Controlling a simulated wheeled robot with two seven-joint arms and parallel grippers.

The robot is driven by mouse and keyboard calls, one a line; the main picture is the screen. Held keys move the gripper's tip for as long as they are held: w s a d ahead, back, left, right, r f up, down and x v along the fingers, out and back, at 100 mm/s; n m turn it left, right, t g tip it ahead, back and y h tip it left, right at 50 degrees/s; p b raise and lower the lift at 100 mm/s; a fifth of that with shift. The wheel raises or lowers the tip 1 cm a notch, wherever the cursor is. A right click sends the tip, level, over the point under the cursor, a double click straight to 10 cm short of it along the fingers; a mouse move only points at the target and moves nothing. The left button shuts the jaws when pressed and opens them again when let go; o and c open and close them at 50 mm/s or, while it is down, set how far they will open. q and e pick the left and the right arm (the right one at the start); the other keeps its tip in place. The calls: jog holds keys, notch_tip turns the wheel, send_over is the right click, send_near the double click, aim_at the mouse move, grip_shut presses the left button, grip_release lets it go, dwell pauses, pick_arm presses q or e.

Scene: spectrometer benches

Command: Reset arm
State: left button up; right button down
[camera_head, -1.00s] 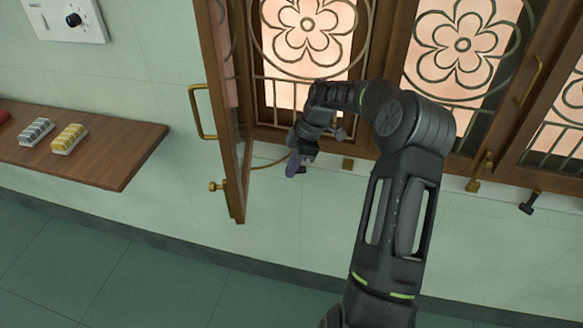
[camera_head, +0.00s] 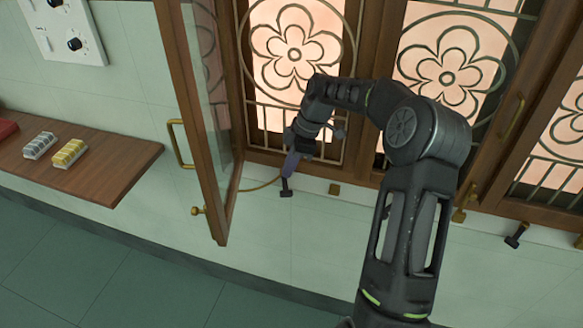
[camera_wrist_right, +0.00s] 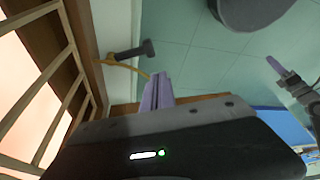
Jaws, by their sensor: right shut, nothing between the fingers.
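My right arm reaches up in the head view to the wood-framed window. My right gripper (camera_head: 291,165), with purple fingers, is in front of the lower window frame, beside the open leaf (camera_head: 223,205). In the right wrist view its fingers (camera_wrist_right: 158,92) are together with nothing between them. Just below it in the head view is a small dark handle (camera_head: 287,187), which also shows in the wrist view (camera_wrist_right: 135,51); I cannot tell if they touch. My left gripper (camera_wrist_right: 280,72) shows small at the right of the wrist view; its opening is unclear.
The open leaf, with a brass handle (camera_head: 180,144), juts out left of my gripper. A wooden shelf (camera_head: 100,187) holds a grey block (camera_head: 40,146) and a yellow block (camera_head: 70,153). Fixed panes with flower grilles are on the right. The floor (camera_head: 130,285) in view is clear.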

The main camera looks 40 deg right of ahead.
dwell(0.4)
jog(key=w+m, duration=0.1)
jog(key=w+f+m+t, duration=0.1)
jog(key=m, duration=0.1)
jog(key=w+f+m+t, duration=0.1)
jog(key=m, duration=0.1)
jog(key=shift+w+d+f+h, duration=0.1)
jog(key=shift+w+d+h, duration=0.15)
jog(key=shift+w+h, duration=0.15)
jog(key=s+a+f+m+t, duration=0.1)
jog(key=s+a+f+m, duration=0.25)
jog(key=a+f, duration=0.5)
jog(key=s+a+f+m, duration=0.2)
jog(key=a+f+m, duration=0.3)
jog(key=a+f, duration=0.35)
jog(key=s+a+f+g, duration=0.2)
jog(key=s+a+f, duration=0.2)
jog(key=s+a, duration=0.5)
jog(key=s+a+f+g+y, duration=0.1)
jog(key=s+a+f+g, duration=0.1)
jog(key=s+a+f, duration=0.3)
jog(key=s+a, duration=0.4)
jog(key=s, duration=0.6)
jog(key=shift+s+g+y, duration=0.3)
jog(key=shift+w+d, duration=0.1)
jog(key=shift+w, duration=0.05)
